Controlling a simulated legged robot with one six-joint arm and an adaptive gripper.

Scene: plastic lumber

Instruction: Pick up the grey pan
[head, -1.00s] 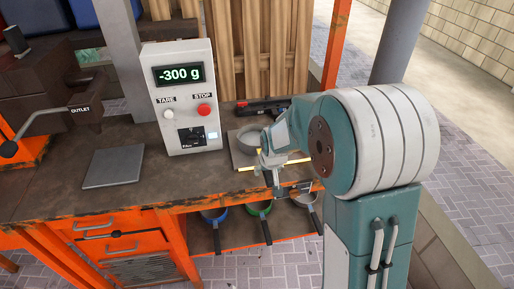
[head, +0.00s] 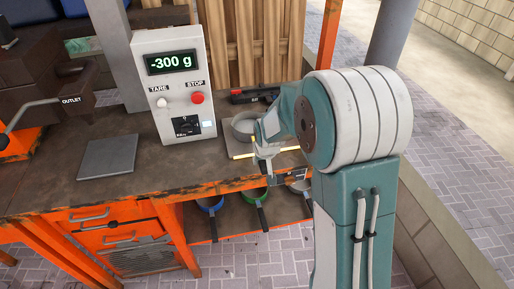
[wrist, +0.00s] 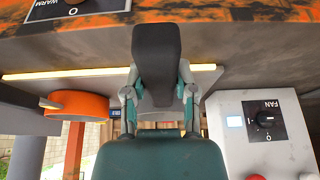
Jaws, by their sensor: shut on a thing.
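A round grey pan (head: 245,128) shows over a flat plate at the back of the bench, just right of the control box. My gripper (head: 268,168) is at the bench's front right, shut on what appears to be the pan's dark handle. In the wrist view the black handle (wrist: 156,55) lies in line with my gripper (wrist: 157,95), and the grey pan's body is mostly hidden behind. I cannot tell whether the pan touches the plate. My arm hides part of it.
The control box (head: 176,88) reads -300 g. A grey square plate (head: 108,157) lies on the bench (head: 60,185) to the left, with clear room around it. A yellow strip (head: 243,156) runs near the pan. Blue (head: 210,204), green (head: 250,195) and grey (head: 300,186) pans sit on the shelf below.

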